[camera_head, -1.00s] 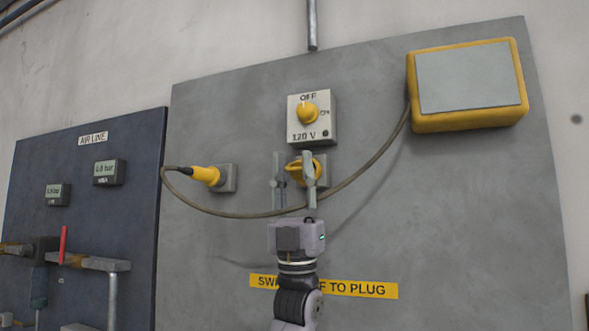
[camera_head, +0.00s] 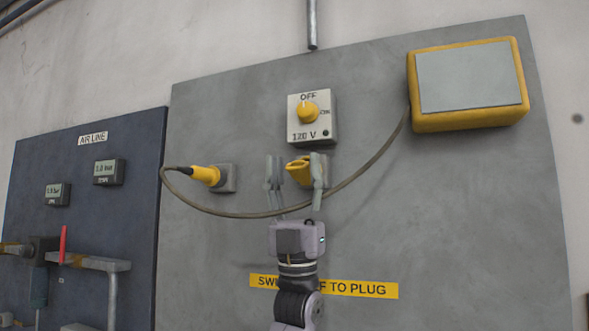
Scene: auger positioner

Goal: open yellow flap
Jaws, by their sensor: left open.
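The yellow flap (camera_head: 299,171) is on a grey socket box below the 120 V switch box. My left gripper (camera_head: 295,172) comes up from below in front of it. Its two fingers are spread, one to the left of the flap and one over the right part of the socket box. I cannot tell whether a finger touches the flap. The flap seems to stick out from the socket, but its exact angle is unclear. My right gripper is not in view.
The switch box (camera_head: 313,118) has its yellow knob at OFF. A yellow plug (camera_head: 206,175) sits in a socket at the left, its cable (camera_head: 352,181) sagging behind my gripper towards a yellow-framed box (camera_head: 468,84). A blue air-line panel (camera_head: 88,215) stands at the left.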

